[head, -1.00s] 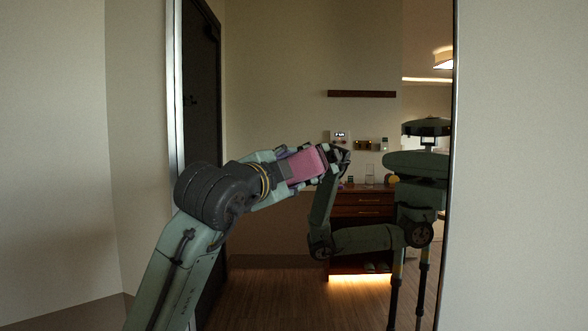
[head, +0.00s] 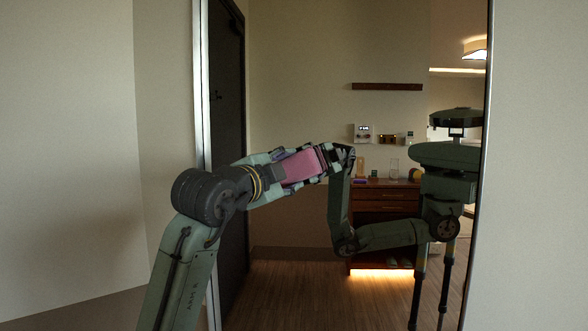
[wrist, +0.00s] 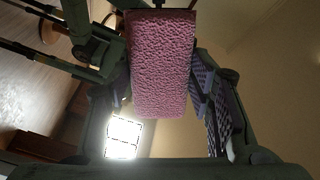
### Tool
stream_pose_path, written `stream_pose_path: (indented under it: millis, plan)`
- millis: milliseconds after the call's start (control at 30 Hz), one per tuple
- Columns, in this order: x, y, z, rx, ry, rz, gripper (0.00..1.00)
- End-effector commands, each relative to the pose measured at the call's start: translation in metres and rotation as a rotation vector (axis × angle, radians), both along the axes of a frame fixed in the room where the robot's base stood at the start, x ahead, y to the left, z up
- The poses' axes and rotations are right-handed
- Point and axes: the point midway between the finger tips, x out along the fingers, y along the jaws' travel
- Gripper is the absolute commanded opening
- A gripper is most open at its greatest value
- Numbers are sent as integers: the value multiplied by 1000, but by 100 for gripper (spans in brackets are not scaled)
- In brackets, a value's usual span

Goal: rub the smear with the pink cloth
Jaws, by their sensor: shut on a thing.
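The pink cloth (head: 300,167) is a thick, rough-textured block in my gripper (head: 322,163). My gripper is shut on it, with fingers on both sides. In the wrist view the cloth (wrist: 163,62) fills the upper middle, between the fingers. My gripper is in front of a tall mirror (head: 300,45), near the reflection of my own arm. I cannot tell whether the cloth touches the glass. No smear can be made out; the cloth or arm may hide it.
The mirror has a bright metal edge (head: 201,80) at left and a dark edge at right. Plain walls (head: 65,130) flank it. The mirror reflects a dark door (head: 227,110), a wooden cabinet (head: 385,205), a shelf and a lit lamp.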

Motion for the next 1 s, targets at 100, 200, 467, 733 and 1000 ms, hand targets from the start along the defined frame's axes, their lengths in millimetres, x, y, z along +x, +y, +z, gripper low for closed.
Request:
stream_pose_path:
  millis: [100, 200, 467, 733, 1000]
  plan:
    - [1, -1, 0, 0, 0, 0, 25]
    - [-2, -5, 0, 1, -1, -1, 25]
    - [-14, -24, 0, 3, -1, -2, 25]
    - [-20, -35, 1, 1, -1, -1, 25]
    - [-29, -53, 0, 2, -3, -3, 25]
